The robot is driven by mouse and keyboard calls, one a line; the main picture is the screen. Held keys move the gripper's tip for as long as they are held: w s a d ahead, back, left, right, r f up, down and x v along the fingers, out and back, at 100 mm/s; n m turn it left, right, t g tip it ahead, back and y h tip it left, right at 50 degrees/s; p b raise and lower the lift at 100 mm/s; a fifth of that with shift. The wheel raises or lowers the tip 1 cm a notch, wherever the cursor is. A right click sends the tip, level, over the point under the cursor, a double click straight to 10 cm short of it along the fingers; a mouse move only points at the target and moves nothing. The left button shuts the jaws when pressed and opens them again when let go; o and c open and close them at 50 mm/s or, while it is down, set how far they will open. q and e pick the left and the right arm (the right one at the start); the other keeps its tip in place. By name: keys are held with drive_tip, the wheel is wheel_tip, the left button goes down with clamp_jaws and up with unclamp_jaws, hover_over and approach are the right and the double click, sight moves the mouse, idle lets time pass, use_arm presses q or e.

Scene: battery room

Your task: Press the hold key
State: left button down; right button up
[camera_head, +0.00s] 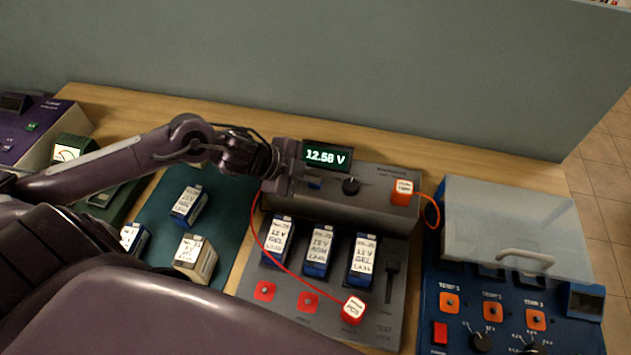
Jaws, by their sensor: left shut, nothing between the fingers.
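The grey battery tester (335,208) stands on the wooden bench, and its display (327,156) reads 12.58 V. My left gripper (291,175) is shut and empty, just left of the blue key and below the display. I cannot tell whether it touches the panel. My right gripper is not in view.
Three batteries stand in the tester, the middle one (319,251) among them. A red lead (263,245) loops to a red-and-white plug (353,309). A blue unit with a clear lid (515,225) stands right. More batteries are on the green mat (229,217).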

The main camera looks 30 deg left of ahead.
sight(310, 185)
use_arm(q)
drive_tip(key=shift+f, duration=0.35)
idle(0.5)
drive_tip(key=shift+r+p, duration=0.8)
wheel_tip(310, 185, up, 5)
drive_tip(key=p, duration=0.5)
drive_tip(key=shift+r, duration=0.1)
idle(0.6)
